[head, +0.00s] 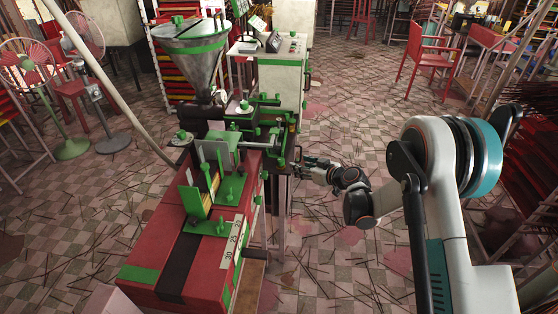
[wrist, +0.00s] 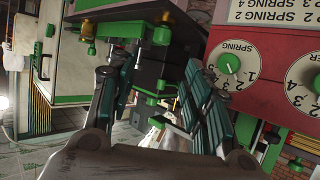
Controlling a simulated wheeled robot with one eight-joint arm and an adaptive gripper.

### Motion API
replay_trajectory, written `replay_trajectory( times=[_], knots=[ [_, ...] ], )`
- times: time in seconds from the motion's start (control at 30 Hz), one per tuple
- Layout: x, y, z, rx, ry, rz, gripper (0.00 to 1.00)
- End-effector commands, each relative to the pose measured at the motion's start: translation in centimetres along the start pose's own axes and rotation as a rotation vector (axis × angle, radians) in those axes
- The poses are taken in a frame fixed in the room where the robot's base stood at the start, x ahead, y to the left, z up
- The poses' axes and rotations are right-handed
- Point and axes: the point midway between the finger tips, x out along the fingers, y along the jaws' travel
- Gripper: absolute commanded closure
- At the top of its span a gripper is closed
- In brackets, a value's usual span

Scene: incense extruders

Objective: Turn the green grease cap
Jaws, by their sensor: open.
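My gripper (wrist: 156,75) is open, its two dark fingers spread apart with nothing held between them. In the head view my gripper (head: 308,167) is at the right side of the extruder machine (head: 205,245). Several green parts could be the grease cap, and I cannot tell for sure which one it is. In the wrist view a small green cap with a brass fitting (wrist: 88,47) is beyond the left finger. A green knob (wrist: 161,35) is beyond the gap between the fingers. Neither visibly touches a finger.
A red panel (wrist: 262,75) with a green spring dial (wrist: 229,63) is close to the right finger. A steel hopper (head: 188,55) rises above the machine. A control cabinet (head: 282,75) stands behind. Open floor (head: 340,225) with scattered sticks is right of the machine.

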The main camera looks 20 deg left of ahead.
Motion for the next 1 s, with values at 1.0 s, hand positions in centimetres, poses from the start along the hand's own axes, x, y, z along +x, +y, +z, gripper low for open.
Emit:
replay_trajectory(
  times=[1.0],
  knots=[
    [13.9, -0.1, 0.3, -0.004, 0.004, -0.002, 0.55]
  ],
)
